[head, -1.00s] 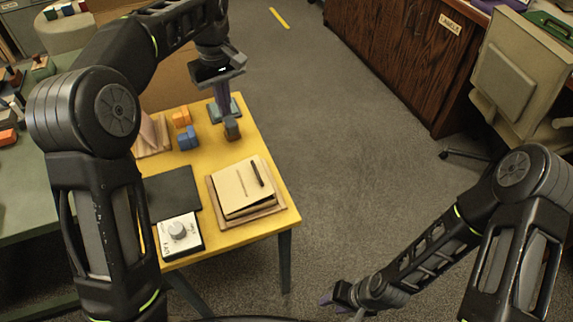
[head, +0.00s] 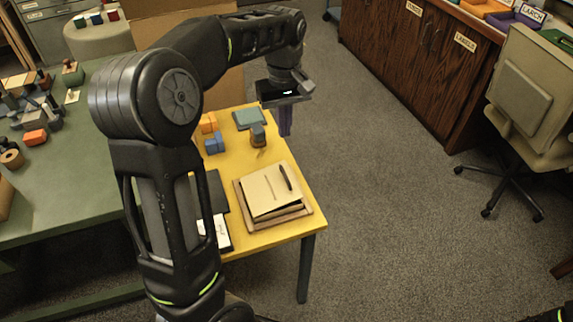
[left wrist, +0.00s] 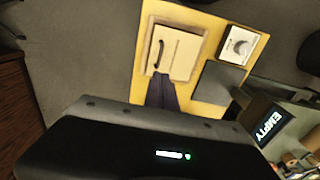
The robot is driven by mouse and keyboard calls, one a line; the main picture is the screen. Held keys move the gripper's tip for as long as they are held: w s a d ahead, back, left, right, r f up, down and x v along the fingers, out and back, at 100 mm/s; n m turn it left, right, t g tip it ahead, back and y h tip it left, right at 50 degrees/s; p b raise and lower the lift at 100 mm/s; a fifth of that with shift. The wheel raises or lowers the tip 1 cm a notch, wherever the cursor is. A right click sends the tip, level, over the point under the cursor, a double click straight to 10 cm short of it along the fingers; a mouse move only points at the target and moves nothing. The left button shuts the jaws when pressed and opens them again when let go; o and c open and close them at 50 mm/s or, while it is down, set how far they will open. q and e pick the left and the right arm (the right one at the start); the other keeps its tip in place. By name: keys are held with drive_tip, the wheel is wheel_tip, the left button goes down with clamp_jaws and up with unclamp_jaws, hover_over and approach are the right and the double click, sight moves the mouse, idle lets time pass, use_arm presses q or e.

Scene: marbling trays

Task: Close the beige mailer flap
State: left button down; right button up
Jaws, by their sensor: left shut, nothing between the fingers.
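The beige mailer (head: 272,192) lies on a brown board (head: 242,214) on the yellow table. A dark bar-like piece (head: 286,177) is on its top. Its top panel sits slightly raised along the near edge, with a dark gap under it. In the left wrist view the mailer (left wrist: 175,50) shows from above, just beyond the fingers. My left gripper (head: 285,130) points down, shut and empty, above and beyond the mailer near the table's right edge. Its purple fingers also show in the left wrist view (left wrist: 161,82). My right gripper is out of view.
The yellow table (head: 293,228) also holds orange (head: 208,122) and blue (head: 215,143) blocks, a dark stamp-like piece (head: 258,135) and a dark mat (left wrist: 220,80). A white dial box (left wrist: 238,43) is near the mailer. Open floor lies right of the table.

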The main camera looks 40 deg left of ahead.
use_arm(q)
drive_tip(key=p, duration=0.2)
hover_over(290, 179)
drive_tip(key=s+a, duration=0.1)
wheel_tip(290, 179, down, 14)
drive_tip(key=shift+s+r, duration=0.1)
drive_tip(key=shift+s, duration=0.05)
drive_tip(key=shift+w+d+f+g, duration=0.15)
drive_tip(key=shift+w+f+g, duration=0.15)
drive_tip(key=shift+f, duration=0.15)
drive_tip(key=shift+w+d+f+g+y+b, duration=0.15)
drive_tip(key=shift+w+f+y+b, duration=0.05)
drive_tip(key=shift+f+b, duration=0.3)
drive_tip(key=shift+w+d+f+g+y+b, duration=0.2)
drive_tip(key=shift+f+b, duration=0.2)
drive_tip(key=shift+f, duration=0.2)
drive_tip(key=shift+w, duration=0.1)
drive_tip(key=shift+r, duration=0.15)
drive_tip(key=shift+r, duration=0.1)
